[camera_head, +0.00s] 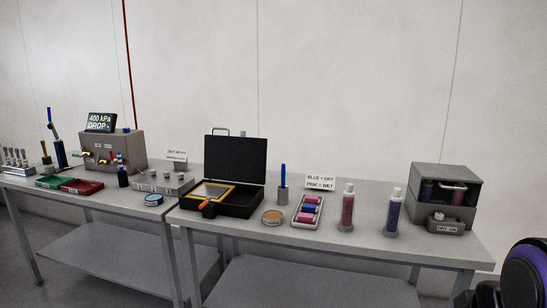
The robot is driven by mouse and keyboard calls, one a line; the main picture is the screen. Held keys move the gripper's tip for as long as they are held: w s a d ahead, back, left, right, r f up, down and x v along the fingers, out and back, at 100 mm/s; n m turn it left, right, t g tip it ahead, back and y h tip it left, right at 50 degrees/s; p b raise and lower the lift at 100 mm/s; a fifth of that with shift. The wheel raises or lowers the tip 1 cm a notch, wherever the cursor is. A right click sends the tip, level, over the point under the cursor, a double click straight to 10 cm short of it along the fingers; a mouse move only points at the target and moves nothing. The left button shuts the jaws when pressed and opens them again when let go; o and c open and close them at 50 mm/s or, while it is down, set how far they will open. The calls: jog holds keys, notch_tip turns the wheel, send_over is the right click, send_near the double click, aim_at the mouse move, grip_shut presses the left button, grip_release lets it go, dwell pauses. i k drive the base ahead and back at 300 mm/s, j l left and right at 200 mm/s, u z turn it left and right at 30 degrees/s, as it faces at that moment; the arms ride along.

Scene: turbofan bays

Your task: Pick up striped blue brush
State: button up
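A slim blue handle (283,174) stands upright in a small grey holder (283,195) on the right table, just right of the open black case. It may be the blue brush; stripes cannot be made out at this size. Another blue-tipped upright tool (52,130) stands at the far left on the left table, in a dark blue holder (60,153). A dark container with small coloured tips (122,174) stands in front of the grey valve box. Which of these is striped is too small to tell.
An open black case (236,160) holds a yellow-framed plate. A tray of pink and blue blocks (294,221), a pink bottle (347,208), a blue bottle (394,212) and a grey box (472,180) stand to the right.

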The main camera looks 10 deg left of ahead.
aim_at(119, 155)
jog(key=i+j+u, duration=0.15)
jog(key=j, duration=0.55)
jog(key=i+j+u, duration=0.15)
jog(key=i+j, duration=0.25)
jog(key=j, duration=0.3)
jog(key=i+j+u, duration=0.15)
jog(key=i+j, duration=0.15)
jog(key=j, duration=0.35)
jog(key=i+j+u, duration=0.15)
jog(key=i+j, duration=0.2)
jog(key=j, duration=0.25)
jog(key=i+j+u, duration=0.15)
jog(key=i+j, duration=0.25)
jog(key=j, duration=0.2)
jog(key=i+j+u, duration=0.15)
jog(key=i+j, duration=0.25)
jog(key=i+j+z, duration=0.35)
jog(key=j, duration=0.25)
jog(key=i+j+z, duration=0.15)
jog(key=j, duration=0.15)
